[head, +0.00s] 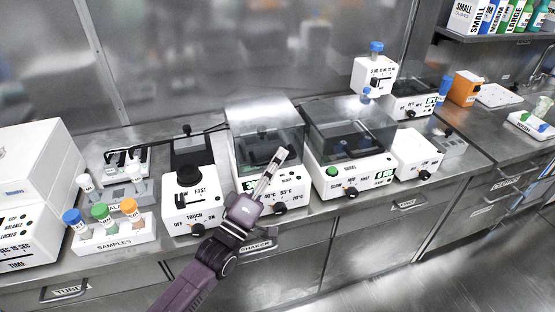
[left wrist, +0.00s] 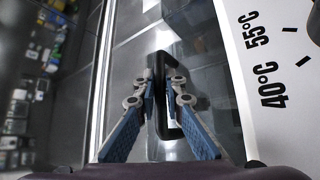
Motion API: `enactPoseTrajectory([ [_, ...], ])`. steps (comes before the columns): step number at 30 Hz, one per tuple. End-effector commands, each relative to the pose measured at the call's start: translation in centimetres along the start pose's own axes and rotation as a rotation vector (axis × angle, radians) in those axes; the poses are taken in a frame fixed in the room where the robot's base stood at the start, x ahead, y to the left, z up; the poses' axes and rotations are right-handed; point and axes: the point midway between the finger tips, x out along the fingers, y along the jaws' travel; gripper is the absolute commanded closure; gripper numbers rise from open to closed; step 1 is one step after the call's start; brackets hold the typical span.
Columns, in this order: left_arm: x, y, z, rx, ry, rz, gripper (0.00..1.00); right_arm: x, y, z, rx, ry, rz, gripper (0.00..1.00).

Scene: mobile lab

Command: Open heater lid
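The heater (head: 243,184) is a white box with temperature marks and a dark knob, standing mid-bench. Its clear lid (head: 262,112) is over the top; I cannot tell whether it is raised at all. In the left wrist view, a black lid handle (left wrist: 158,66) runs between my fingertips, beside the white panel (left wrist: 262,50) marked 40°C and 55°C. My left gripper (head: 281,155) reaches over the heater's front; its fingers are close together on both sides of the handle in the wrist view (left wrist: 161,88). My right gripper is not in view.
A sample rack (head: 113,236) with several capped tubes is further left. Drawers with handles lie below the bench edge.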

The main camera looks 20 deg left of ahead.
Motion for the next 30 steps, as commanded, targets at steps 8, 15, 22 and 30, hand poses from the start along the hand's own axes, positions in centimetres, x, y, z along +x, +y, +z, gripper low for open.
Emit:
enactPoseTrajectory([
  [8,0.0,-0.1,0.0,0.0,0.0,-0.002,1.0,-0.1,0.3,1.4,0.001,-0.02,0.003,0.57],
  [15,0.1,0.1,-0.1,-0.003,0.0,-0.005,1.0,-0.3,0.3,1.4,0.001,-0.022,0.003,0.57],
  [22,1.0,1.2,-1.0,-0.038,0.001,-0.039,1.0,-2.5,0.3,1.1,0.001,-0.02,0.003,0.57],
  [30,3.5,3.2,-3.3,-0.139,0.003,-0.138,1.0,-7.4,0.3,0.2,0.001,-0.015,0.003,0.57],
])
